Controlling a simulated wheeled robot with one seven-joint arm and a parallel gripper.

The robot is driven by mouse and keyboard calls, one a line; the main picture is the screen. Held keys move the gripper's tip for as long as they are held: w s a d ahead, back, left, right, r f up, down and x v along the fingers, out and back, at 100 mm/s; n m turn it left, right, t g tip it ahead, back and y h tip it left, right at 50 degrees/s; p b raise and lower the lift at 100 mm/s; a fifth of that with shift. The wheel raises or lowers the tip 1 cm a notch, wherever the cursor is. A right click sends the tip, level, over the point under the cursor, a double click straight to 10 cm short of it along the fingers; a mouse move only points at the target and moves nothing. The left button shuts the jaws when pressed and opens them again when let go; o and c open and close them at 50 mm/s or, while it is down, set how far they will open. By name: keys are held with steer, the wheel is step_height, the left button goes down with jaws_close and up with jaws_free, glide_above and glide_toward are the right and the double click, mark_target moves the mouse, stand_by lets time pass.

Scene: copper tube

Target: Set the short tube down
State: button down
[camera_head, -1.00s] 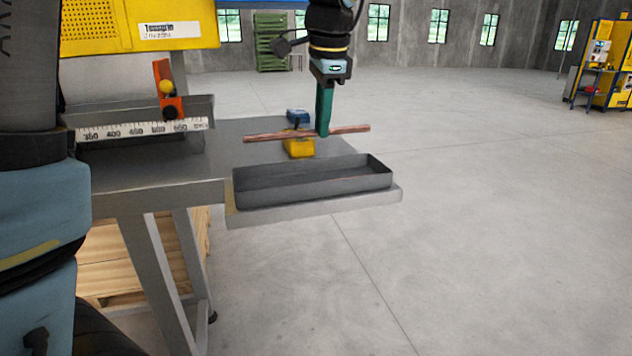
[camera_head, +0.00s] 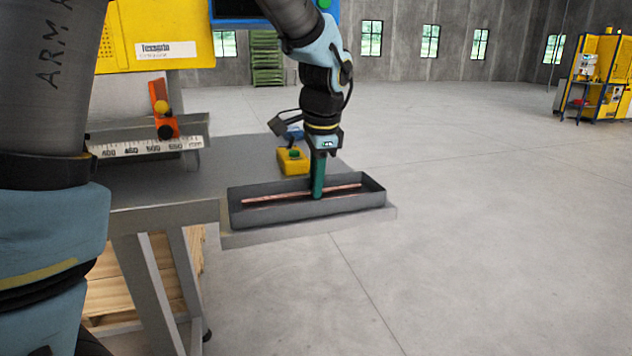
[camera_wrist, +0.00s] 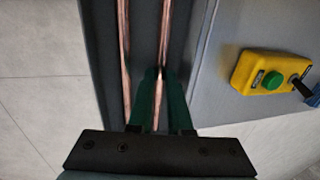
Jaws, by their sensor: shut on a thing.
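My gripper (camera_head: 317,190) points down into the dark tray (camera_head: 300,215), its green fingers shut on the short copper tube (camera_head: 268,196). The tube lies lengthwise within the tray, below the rim; whether it touches the floor I cannot tell. In the wrist view the held tube (camera_wrist: 165,35) runs between the green fingers (camera_wrist: 160,78). A second copper tube (camera_wrist: 124,50) lies roughly parallel to its left, near the tray wall, apart from the fingers. I cannot make out this second tube in the head view.
A yellow box with a green button (camera_head: 293,160) stands on the bench just behind the tray; it also shows right of the tray in the wrist view (camera_wrist: 270,82). A ruler (camera_head: 150,145) with an orange stop (camera_head: 164,110) is at the left. Open floor lies to the right.

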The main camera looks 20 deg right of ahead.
steer(key=c, duration=1.1)
jaws_free()
steer(key=v, duration=1.2)
steer(key=shift+r+b, duration=0.1)
steer(key=shift+b, duration=0.2)
